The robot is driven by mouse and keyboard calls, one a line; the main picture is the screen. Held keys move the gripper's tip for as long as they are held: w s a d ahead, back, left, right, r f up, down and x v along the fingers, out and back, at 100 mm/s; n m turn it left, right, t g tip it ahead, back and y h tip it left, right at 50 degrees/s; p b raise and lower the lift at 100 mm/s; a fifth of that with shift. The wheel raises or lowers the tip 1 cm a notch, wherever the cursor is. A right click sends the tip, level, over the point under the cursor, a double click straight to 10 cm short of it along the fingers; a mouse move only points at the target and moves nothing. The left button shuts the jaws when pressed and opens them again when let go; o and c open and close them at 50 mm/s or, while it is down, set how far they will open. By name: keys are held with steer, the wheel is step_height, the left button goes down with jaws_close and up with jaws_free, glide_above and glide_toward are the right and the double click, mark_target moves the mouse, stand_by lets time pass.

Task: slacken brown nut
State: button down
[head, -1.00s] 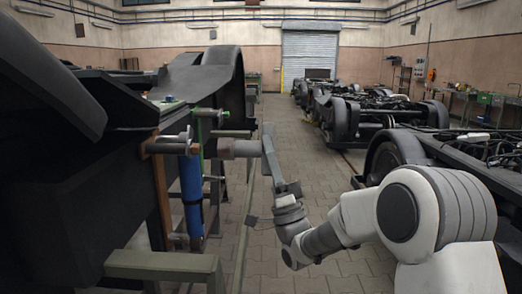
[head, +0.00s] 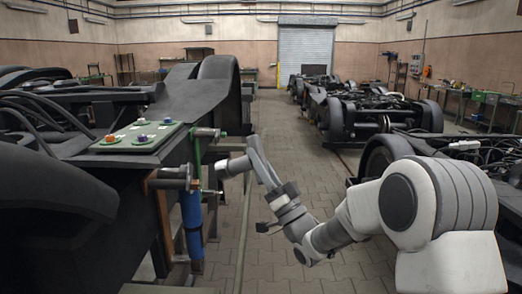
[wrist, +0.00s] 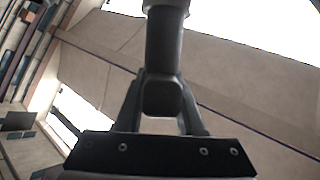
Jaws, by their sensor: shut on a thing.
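A small orange-brown nut (head: 112,138) sits on a pale green plate (head: 128,146) on top of the near left bogie. Other small coloured pieces, one of them purple, sit on the same plate. My gripper (head: 256,160) is to the right of the plate, out over the aisle beside the bogie. It is shut on a grey cylindrical tool (head: 234,166), whose end points left towards the bogie's side, apart from the nut. In the wrist view my gripper (wrist: 162,100) has both fingers around the tool's dark shaft (wrist: 163,60); its far end is cut off.
A blue cylinder (head: 191,222) stands upright on the bogie's side, below a grey horizontal pin (head: 172,172) on a brown bracket. More bogies (head: 370,108) stand along the right. The paved aisle between is clear towards the grey shutter (head: 306,52).

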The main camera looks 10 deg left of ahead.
mark_target(260, 143)
steer(key=r+p, duration=0.1)
steer(key=r+n+h+p, duration=0.1)
steer(key=p, duration=0.1)
steer(key=shift+w+r+g+h, duration=0.2)
steer(key=shift+r+g+h, duration=0.1)
steer(key=shift+g, duration=0.1)
steer(key=h+p, duration=0.1)
steer(key=r+n+h+p, duration=0.1)
steer(key=p, duration=0.1)
steer(key=shift+w+d, duration=0.15)
steer(key=shift+d, duration=0.05)
steer(key=h+p, duration=0.2)
steer(key=p, duration=0.1)
steer(key=shift+d+r+g+p, duration=0.25)
steer(key=shift+r+g+p, duration=0.05)
steer(key=h+p, duration=0.1)
steer(key=d+h+p, duration=0.1)
steer(key=p, duration=0.1)
steer(key=shift+r+n+g, duration=0.3)
steer(key=shift+n, duration=0.1)
steer(key=shift+s+d+r+n+g+h+p, duration=0.25)
steer(key=shift+d+h+p, duration=0.6)
steer(key=shift+p, duration=0.85)
steer(key=shift+s+d+r+m+g+h+p, duration=0.1)
steer(key=shift+s+d+g+h+p, duration=0.3)
steer(key=shift+d+h+p, duration=0.9)
steer(key=shift+s+d+r+n+g+h+p, duration=0.15)
steer(key=shift+s+d+g+h+p, duration=0.25)
steer(key=shift+p, duration=1.75)
